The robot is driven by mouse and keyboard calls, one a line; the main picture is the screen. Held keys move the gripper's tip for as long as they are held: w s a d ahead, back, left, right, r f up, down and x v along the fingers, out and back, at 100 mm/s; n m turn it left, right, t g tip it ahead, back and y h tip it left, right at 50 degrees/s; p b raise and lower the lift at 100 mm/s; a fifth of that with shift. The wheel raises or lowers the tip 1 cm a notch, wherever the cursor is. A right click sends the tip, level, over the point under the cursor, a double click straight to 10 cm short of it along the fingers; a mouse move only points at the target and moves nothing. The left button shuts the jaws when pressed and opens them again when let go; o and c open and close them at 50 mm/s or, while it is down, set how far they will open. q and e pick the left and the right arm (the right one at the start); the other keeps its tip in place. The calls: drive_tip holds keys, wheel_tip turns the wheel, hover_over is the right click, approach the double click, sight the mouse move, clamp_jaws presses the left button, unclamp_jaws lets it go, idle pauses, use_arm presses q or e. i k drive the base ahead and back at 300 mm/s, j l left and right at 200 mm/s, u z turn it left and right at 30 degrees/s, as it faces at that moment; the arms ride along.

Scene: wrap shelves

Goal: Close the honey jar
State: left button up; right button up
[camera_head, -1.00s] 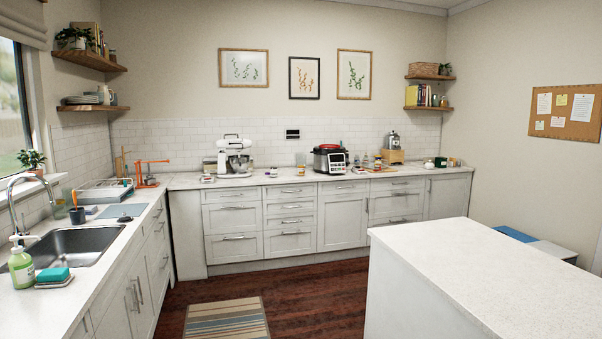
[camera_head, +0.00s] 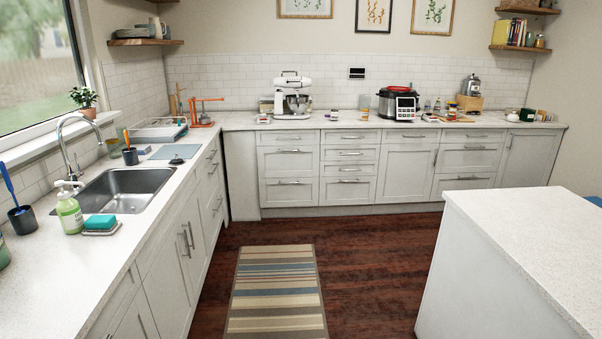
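No honey jar can be made out for certain. Several small jars and containers stand on the far counter, among them one (camera_head: 334,115) right of the white stand mixer and one (camera_head: 365,112) left of the pressure cooker. They are too small to tell what they hold or whether they have lids on. A small amber jar (camera_head: 539,41) is on the lower right wall shelf; its contents are also unclear. Neither of my grippers is in view.
A sink (camera_head: 125,190) and soap bottle (camera_head: 68,209) are on the left counter. A white island (camera_head: 535,225) stands at right. A striped rug (camera_head: 277,290) lies on the open floor.

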sight(364, 110)
drive_tip(key=i+z, duration=0.15)
drive_tip(key=i, duration=3.5)
drive_tip(key=i+z, duration=0.25)
drive_tip(key=i, duration=0.2)
drive_tip(key=i+j+z, duration=0.2)
drive_tip(key=i, duration=0.25)
drive_tip(key=i+j+z, duration=0.25)
drive_tip(key=i, duration=0.2)
drive_tip(key=i+j+z, duration=0.2)
drive_tip(key=i, duration=0.2)
drive_tip(key=i+l, duration=0.35)
drive_tip(key=l, duration=0.2)
drive_tip(key=i+l, duration=0.35)
drive_tip(key=l, duration=0.15)
drive_tip(key=i+l, duration=0.35)
drive_tip(key=l, duration=0.2)
drive_tip(key=i+l, duration=0.35)
drive_tip(key=l, duration=0.15)
drive_tip(key=z, duration=0.05)
